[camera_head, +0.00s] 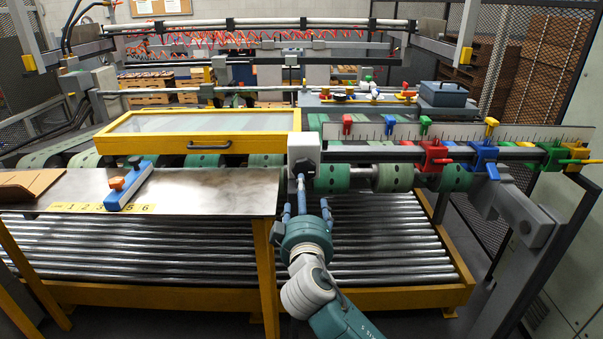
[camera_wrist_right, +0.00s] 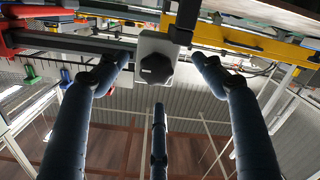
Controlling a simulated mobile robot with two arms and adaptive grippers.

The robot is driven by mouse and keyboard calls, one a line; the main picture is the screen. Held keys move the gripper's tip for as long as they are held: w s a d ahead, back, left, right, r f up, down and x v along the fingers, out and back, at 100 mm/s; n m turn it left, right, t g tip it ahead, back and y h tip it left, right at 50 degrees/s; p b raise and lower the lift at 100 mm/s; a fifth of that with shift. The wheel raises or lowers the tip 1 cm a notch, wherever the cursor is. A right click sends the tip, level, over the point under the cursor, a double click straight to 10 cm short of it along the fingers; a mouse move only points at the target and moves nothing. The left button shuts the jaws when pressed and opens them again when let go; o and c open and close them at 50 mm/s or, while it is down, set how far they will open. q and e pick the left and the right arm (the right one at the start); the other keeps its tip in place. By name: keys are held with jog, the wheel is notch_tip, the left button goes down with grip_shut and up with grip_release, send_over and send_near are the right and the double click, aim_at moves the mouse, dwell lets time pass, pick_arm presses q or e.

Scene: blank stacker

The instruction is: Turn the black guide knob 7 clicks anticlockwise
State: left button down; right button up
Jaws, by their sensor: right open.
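The black knob (camera_wrist_right: 157,68) sits on the face of a light grey block (camera_wrist_right: 152,45) in the right wrist view. In the head view this block (camera_head: 304,149) stands at the right end of the yellow-framed panel, and the knob (camera_head: 303,166) shows small and dark on its front. My right gripper (camera_head: 304,200) is in front of the block. In the wrist view its fingers (camera_wrist_right: 161,80) are spread, with two fingertips left and right of the knob and one below it. They look apart from the knob. My left gripper is not in view.
A metal table (camera_head: 220,190) with a blue block (camera_head: 130,187) and number strip is at the left. A ruler rail (camera_head: 460,133) with red, blue and green clamps (camera_head: 485,158) extends right. Rollers (camera_head: 380,240) lie below. A yellow-framed panel (camera_head: 200,133) is behind the table.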

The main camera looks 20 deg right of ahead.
aim_at(304, 172)
jog(key=w+d+p, duration=0.1)
jog(key=w, duration=0.2)
jog(key=w+d+r+p, duration=0.1)
jog(key=w, duration=0.2)
jog(key=w+d+r+p, duration=0.1)
jog(key=w, duration=0.2)
jog(key=shift+w+r, duration=0.15)
jog(key=shift+w, duration=0.3)
jog(key=c, duration=1.2)
